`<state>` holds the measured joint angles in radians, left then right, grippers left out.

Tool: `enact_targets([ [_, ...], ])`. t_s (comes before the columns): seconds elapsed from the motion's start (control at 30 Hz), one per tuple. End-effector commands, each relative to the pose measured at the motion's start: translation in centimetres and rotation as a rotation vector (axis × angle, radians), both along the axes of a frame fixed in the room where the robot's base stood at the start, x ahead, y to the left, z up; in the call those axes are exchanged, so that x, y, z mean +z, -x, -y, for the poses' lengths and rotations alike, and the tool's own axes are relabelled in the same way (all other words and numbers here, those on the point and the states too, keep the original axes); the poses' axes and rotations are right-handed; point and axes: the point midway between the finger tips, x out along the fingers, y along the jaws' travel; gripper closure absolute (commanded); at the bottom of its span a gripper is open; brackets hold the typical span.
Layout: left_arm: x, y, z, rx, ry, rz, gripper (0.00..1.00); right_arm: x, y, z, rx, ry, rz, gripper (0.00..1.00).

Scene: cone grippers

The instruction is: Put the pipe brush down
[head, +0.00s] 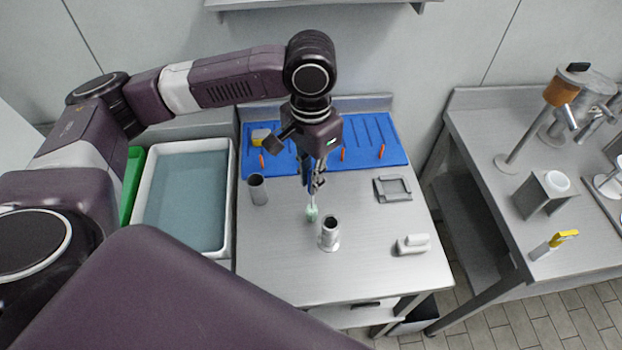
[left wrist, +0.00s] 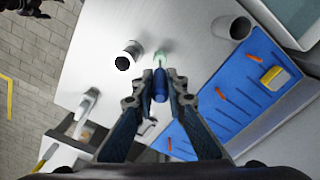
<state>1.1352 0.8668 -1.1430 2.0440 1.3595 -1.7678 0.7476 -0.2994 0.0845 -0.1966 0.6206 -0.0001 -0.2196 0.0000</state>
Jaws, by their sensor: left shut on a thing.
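The pipe brush has pale green bristles (head: 311,214) and a blue handle (left wrist: 160,86). My left gripper (head: 316,182) is shut on the handle, and its fingers sit on either side of it in the left wrist view (left wrist: 160,92). The brush points down, bristles lowest, over the steel table (head: 290,275). I cannot tell whether the bristles touch the tabletop. A dark jointed shape at the top left corner of the left wrist view looks like my right gripper (left wrist: 22,8); its jaws are unclear.
A flanged steel pipe piece (head: 329,235) stands just right of the brush, and a grey tube (head: 258,190) stands left. Behind lies a blue mat (head: 360,155). A square grey frame (head: 393,188) and a white block (head: 412,244) lie right. The table's front is clear.

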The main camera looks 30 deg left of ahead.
Motion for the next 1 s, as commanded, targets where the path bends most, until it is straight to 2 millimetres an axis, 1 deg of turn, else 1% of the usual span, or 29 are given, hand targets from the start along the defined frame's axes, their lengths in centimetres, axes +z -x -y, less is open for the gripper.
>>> enact_targets([
  [0.03, -0.7, 0.1, -0.1, 0.001, -0.002, -0.002, 1.00, 0.2, 0.0, 0.0, 0.000, 0.000, 0.000, 0.22],
  [0.13, -1.4, 0.0, -0.1, 0.001, -0.001, 0.000, 1.00, 0.2, 0.0, 0.0, 0.000, -0.001, 0.000, 0.22],
  [0.5, -1.8, 0.0, 0.0, 0.001, -0.001, 0.000, 1.00, 0.4, 0.1, -0.8, 0.002, -0.010, -0.001, 0.22],
  [0.53, -1.8, 0.0, 0.0, 0.001, -0.001, 0.000, 0.85, 0.3, 0.1, -0.9, 0.002, -0.010, -0.001, 0.22],
  [0.67, -1.8, 0.0, 0.0, 0.001, -0.001, 0.000, 0.71, 0.3, 0.1, -0.9, 0.002, -0.011, -0.001, 0.22],
  [1.0, -1.6, -0.1, 0.0, 0.001, -0.001, 0.003, 0.70, 0.2, 0.1, -0.8, 0.002, -0.010, -0.002, 0.22],
])
